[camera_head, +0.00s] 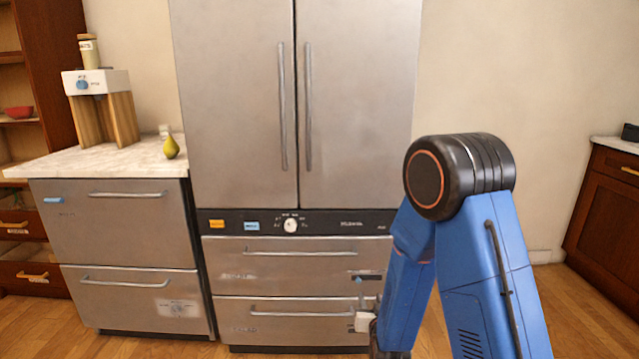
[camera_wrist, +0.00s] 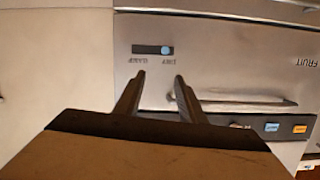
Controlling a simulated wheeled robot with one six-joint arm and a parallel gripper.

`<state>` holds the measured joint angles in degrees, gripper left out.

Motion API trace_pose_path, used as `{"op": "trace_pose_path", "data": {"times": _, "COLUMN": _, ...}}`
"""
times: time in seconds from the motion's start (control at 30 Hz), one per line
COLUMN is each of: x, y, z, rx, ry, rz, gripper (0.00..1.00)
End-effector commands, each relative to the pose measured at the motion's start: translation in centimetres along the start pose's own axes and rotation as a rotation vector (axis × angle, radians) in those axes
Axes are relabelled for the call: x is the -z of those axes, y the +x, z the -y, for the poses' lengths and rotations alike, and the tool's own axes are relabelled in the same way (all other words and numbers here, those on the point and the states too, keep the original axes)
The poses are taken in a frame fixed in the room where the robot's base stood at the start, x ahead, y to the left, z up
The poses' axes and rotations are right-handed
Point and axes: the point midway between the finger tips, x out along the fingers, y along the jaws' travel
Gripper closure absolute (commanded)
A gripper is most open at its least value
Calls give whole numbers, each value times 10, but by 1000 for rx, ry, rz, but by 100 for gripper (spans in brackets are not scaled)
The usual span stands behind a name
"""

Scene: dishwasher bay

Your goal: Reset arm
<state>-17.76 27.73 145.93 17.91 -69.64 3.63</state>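My arm, blue with a black joint, stands at the right in the head view, in front of the steel fridge. My gripper (camera_wrist: 160,77) shows in the wrist view with two dark fingers apart and nothing between them. It points at the front of the upper drawer (camera_wrist: 225,75), near a dark slider slot with a blue knob (camera_wrist: 167,50). Whether the fingertips touch the front cannot be told. In the head view the gripper is mostly hidden behind my arm.
The fridge (camera_head: 235,100) has closed doors and closed lower drawers (camera_head: 300,310). A counter (camera_head: 110,162) at the left holds a pear (camera_head: 171,147) and a wooden stand with a white top (camera_head: 96,82). A brown cabinet (camera_head: 608,205) stands at the far right. Bare wall lies behind my arm.

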Motion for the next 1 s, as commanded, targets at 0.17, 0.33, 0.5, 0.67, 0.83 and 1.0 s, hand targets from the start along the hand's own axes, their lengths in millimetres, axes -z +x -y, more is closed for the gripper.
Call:
{"op": "trace_pose_path", "data": {"times": 0.17, "x": 28, "y": -12, "z": -5, "rx": 8, "ry": 21, "rz": 75, "gripper": 63}}
{"op": "trace_pose_path", "data": {"times": 0.33, "x": 48, "y": -29, "z": -10, "rx": 18, "ry": 33, "rz": 155, "gripper": 63}}
{"op": "trace_pose_path", "data": {"times": 0.5, "x": 68, "y": -52, "z": -15, "rx": 29, "ry": 38, "rz": 232, "gripper": 63}}
{"op": "trace_pose_path", "data": {"times": 0.67, "x": 85, "y": -78, "z": -22, "rx": 38, "ry": 36, "rz": 303, "gripper": 63}}
{"op": "trace_pose_path", "data": {"times": 0.83, "x": 100, "y": -112, "z": -30, "rx": 45, "ry": 28, "rz": 379, "gripper": 63}}
{"op": "trace_pose_path", "data": {"times": 1.0, "x": 113, "y": -149, "z": -39, "rx": 49, "ry": 14, "rz": 454, "gripper": 63}}
